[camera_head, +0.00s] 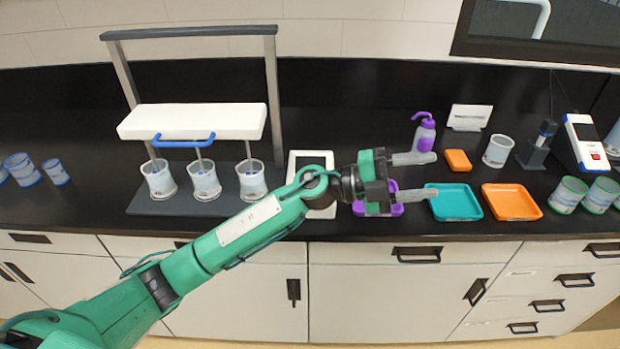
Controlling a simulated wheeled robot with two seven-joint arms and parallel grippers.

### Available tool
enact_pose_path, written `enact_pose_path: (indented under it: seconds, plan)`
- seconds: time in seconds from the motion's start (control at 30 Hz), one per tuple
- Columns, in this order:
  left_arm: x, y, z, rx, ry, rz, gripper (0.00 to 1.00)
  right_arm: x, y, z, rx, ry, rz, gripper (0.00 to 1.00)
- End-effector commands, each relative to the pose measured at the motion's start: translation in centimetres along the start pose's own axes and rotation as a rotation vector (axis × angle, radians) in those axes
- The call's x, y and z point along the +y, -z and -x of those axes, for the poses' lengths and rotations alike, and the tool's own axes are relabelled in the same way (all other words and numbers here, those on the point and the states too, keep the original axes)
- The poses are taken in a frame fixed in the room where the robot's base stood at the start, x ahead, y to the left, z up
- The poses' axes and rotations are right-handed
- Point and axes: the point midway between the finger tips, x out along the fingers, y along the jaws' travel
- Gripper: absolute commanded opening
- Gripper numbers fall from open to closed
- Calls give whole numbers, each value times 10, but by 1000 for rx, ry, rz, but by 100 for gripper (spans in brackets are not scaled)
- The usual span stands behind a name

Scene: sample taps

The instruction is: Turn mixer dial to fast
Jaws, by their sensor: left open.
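No dial marked as the mixer's can be made out in the head view. A white panel with a dark face (313,160) stands on the counter, its lower part hidden behind my left arm. A white and blue device (587,148) with a small red spot is at the far right; I cannot tell whether either is the mixer. My right gripper is not in view.
A stirring stand with a white bar (190,121) and blue handle (184,142) holds rods over three beakers (205,182). A purple tray (392,209), teal tray (454,203) and orange tray (511,203) line the front. A purple-topped bottle (424,135) stands behind.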

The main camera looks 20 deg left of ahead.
Motion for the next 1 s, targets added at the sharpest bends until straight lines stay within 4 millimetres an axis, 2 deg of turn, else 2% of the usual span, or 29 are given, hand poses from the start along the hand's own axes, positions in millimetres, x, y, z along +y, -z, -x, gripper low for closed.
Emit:
enact_pose_path:
  seconds: [0.07,0.17,0.27,0.37,0.47,0.6,0.7,0.83,1.0]
  plan:
    - [7,-1,-3,79,-159,-72,55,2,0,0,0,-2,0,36]
    - [21,-7,3,154,-378,-143,55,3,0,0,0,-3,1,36]
    - [32,-23,22,192,-614,-198,55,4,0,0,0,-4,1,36]
    - [33,-45,50,191,-859,-236,55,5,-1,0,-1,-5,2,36]
    - [22,-72,87,147,-1108,-254,55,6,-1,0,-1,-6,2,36]
    - [-10,-104,145,31,-1422,-239,55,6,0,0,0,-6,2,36]
    - [-38,-118,180,-61,-1587,-213,55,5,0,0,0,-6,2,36]
    - [-63,-126,208,-147,-1713,-179,55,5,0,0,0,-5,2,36]
    - [-68,-129,220,-180,-1762,-160,55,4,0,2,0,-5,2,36]
